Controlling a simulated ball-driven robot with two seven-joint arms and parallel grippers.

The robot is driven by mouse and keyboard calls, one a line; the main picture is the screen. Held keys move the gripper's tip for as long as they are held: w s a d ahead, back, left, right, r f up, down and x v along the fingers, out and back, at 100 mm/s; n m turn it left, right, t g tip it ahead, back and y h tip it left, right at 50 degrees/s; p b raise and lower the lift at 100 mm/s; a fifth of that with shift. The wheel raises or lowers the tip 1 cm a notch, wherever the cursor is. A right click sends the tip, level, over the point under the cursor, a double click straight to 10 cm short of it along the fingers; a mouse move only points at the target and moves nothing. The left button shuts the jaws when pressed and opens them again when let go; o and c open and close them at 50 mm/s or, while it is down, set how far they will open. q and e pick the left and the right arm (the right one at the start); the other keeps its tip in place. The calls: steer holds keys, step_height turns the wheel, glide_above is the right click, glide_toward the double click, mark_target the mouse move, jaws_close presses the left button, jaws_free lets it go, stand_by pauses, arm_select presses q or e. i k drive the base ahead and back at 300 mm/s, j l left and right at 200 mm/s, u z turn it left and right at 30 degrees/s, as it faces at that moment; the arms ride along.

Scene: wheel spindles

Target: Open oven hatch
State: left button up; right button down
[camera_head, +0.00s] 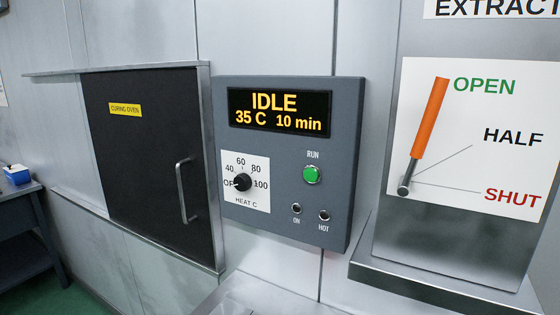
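The oven hatch (150,160) is a flat black door at the left, with a yellow label reading "CURING OVEN" (125,109). It looks closed within its metal frame. A vertical metal bar handle (181,190) is on its right side. Neither of my grippers shows in the head view.
A grey control panel (290,235) right of the hatch shows "IDLE 35 C 10 min", with a heat knob (242,182) near OFF and a green RUN button (312,174). An orange extraction lever (429,118) points to OPEN. A bench (22,222) stands far left.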

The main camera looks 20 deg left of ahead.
mark_target(145, 125)
steer(key=u, duration=1.7)
